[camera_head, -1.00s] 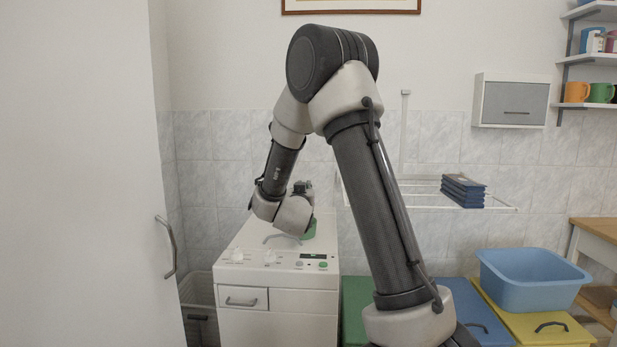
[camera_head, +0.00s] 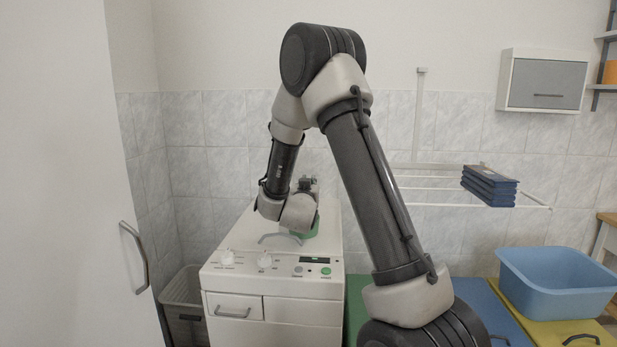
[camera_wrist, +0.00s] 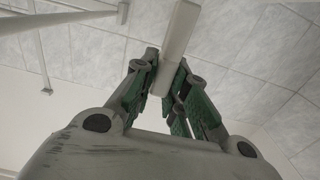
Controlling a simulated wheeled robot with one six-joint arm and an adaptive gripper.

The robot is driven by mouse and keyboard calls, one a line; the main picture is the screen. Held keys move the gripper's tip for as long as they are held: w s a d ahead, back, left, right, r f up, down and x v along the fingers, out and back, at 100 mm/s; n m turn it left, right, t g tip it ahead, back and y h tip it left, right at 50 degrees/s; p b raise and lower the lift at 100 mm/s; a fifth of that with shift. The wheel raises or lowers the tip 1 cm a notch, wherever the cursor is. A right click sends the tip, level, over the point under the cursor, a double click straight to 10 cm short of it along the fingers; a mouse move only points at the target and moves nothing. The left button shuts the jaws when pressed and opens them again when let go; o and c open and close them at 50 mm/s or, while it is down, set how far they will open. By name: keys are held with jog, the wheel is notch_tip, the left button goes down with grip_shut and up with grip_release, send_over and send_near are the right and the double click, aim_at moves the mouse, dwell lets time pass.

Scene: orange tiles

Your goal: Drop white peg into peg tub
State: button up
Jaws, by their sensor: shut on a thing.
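My gripper (camera_wrist: 165,78) is shut on a pale, white-grey bar, the white peg (camera_wrist: 180,38), in the wrist view. The peg sticks out beyond the fingertips. In the head view my gripper is hidden behind my wrist, above the white machine's top. A small green thing (camera_head: 307,230) shows beside my wrist there. I cannot tell whether it is a tub or part of my gripper. A light blue tub (camera_head: 562,285) stands at the right, well away from my arm. No tub is clearly marked as the peg tub.
A white machine (camera_head: 270,307) with knobs and a drawer stands ahead. A white door (camera_head: 65,200) is at the left, with a grey basket (camera_head: 183,305) beyond it. A wall rack (camera_head: 415,180) holds folded blue cloths (camera_head: 489,187). The blue tub rests on a yellow lid (camera_head: 565,328).

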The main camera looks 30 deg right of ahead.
jog(key=shift+f, duration=0.7)
jog(key=o, duration=0.8)
jog(key=shift+s, duration=0.1)
jog(key=v, duration=1.2)
jog(key=shift+a, duration=0.1)
